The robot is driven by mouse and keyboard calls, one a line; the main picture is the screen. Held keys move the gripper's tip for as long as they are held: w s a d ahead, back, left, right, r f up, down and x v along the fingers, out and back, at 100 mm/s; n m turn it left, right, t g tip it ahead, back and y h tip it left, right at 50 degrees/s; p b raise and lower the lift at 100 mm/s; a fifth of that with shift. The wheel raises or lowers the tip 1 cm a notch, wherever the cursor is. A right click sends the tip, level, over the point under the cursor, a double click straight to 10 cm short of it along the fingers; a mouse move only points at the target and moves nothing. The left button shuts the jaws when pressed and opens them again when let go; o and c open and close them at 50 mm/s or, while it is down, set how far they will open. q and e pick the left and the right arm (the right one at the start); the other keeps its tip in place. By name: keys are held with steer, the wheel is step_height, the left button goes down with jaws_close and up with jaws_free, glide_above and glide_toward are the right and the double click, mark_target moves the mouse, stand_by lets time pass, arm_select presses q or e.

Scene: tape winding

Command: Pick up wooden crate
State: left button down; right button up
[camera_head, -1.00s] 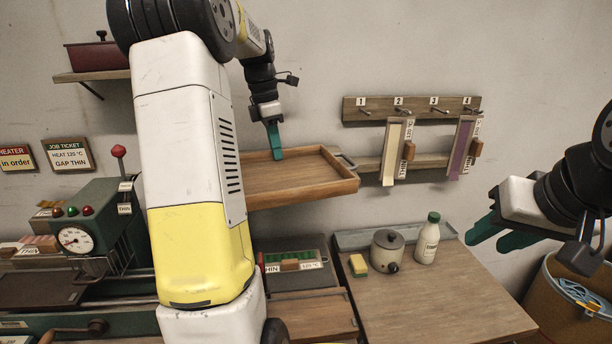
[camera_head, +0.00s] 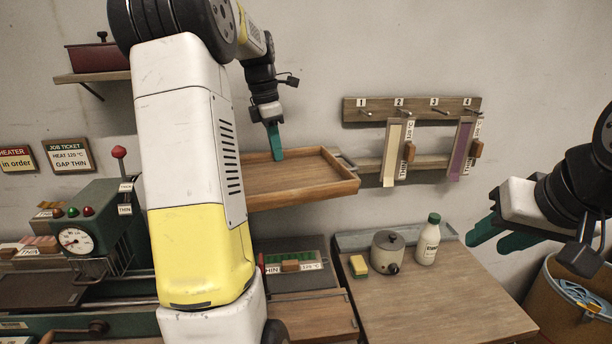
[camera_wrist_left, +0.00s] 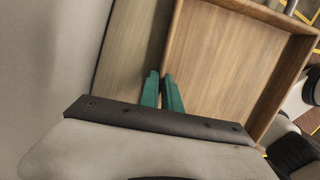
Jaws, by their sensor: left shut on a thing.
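The wooden crate (camera_head: 310,178) is a shallow, open, empty brown box at the wall, behind my left arm. My arm hides its left part in the head view. My left gripper (camera_head: 277,157) points down from above with its green fingers shut on the crate's back wall. In the left wrist view the fingers (camera_wrist_left: 161,76) straddle the wall of the crate (camera_wrist_left: 228,60). My right gripper (camera_head: 498,238) is open and empty at the right, away from the crate.
A wooden hook rack (camera_head: 420,105) with hanging strips is right of the crate. Below, a wooden table (camera_head: 440,300) holds a grey pot (camera_head: 387,254), a white bottle (camera_head: 427,242) and a yellow sponge (camera_head: 358,266). A green machine (camera_head: 95,215) stands left. The table's front is clear.

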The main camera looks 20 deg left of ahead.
arm_select(q)
steer(key=shift+r, duration=0.15)
steer(key=shift+r, duration=0.5)
steer(key=shift+s+d+r, duration=0.1)
steer(key=shift+s+r, duration=0.05)
steer(key=shift+r, duration=0.5)
steer(key=shift+s+d+r, duration=0.1)
steer(key=shift+r, duration=0.5)
steer(key=s+d, duration=0.2)
steer(key=s, duration=0.2)
steer(key=s+d, duration=0.2)
steer(key=s, duration=0.3)
steer(key=s+d+r, duration=0.1)
steer(key=s+d, duration=0.2)
steer(key=s, duration=0.1)
steer(key=shift+s+r, duration=0.1)
steer(key=shift+s, duration=0.3)
